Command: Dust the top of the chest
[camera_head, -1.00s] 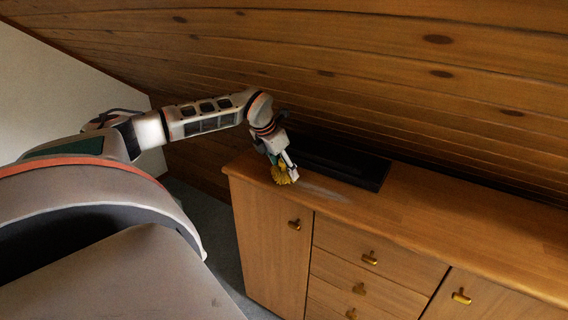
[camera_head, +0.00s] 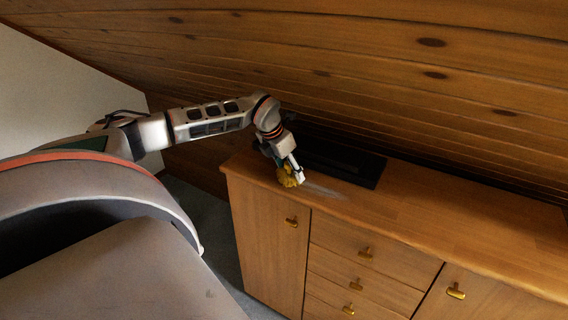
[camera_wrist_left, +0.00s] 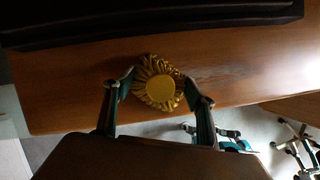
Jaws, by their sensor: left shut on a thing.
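The wooden chest (camera_head: 430,218) stands against the plank wall, with its top seen from above. A pale dusty streak (camera_head: 324,191) lies on the top, just right of my left gripper. My left gripper (camera_head: 291,178) is shut on a yellow duster (camera_head: 287,180) near the left end of the top, close to the front edge. In the left wrist view the duster (camera_wrist_left: 159,84) shows as a round yellow head with a fringe between the two fingers, over the wooden top (camera_wrist_left: 80,88). I cannot tell whether it touches the wood. My right gripper is not in view.
A black flat box (camera_head: 342,163) lies on the chest top behind and right of the gripper. The plank wall (camera_head: 390,80) slants over the back of the chest. The top to the right (camera_head: 480,220) is clear. Brass knobs (camera_head: 455,291) stick out in front.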

